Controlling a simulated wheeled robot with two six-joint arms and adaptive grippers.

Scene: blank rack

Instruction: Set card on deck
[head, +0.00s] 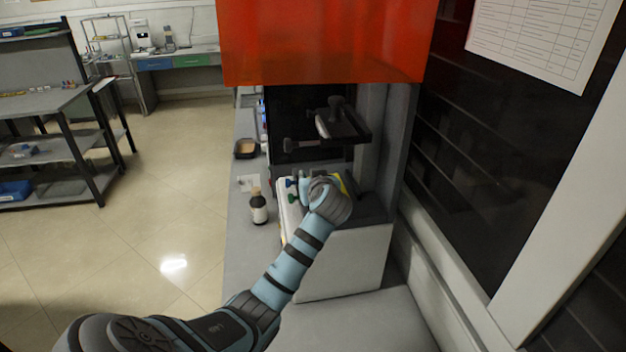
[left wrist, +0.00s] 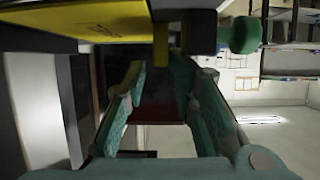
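In the head view, my left gripper (head: 306,188) is at the front left of the machine's deck (head: 368,206), close to a blue knob (head: 289,183) and a green knob (head: 292,198). The left wrist view shows its two teal fingers (left wrist: 165,85) spread apart, with no object clearly held between them. A dark reddish surface shows in the gap; I cannot tell what it is. A yellow panel (left wrist: 85,18) lies above the fingers in that view. A small white card-like piece (head: 248,183) lies on the counter. I cannot tell if it is the card. My right gripper is not in view.
A raised orange cover (head: 322,42) hangs above the machine. A dark bracket with a knob (head: 340,124) overhangs the deck. A brown bottle (head: 258,207) and a black tray (head: 245,149) stand on the counter at left. A dark window wall is at right.

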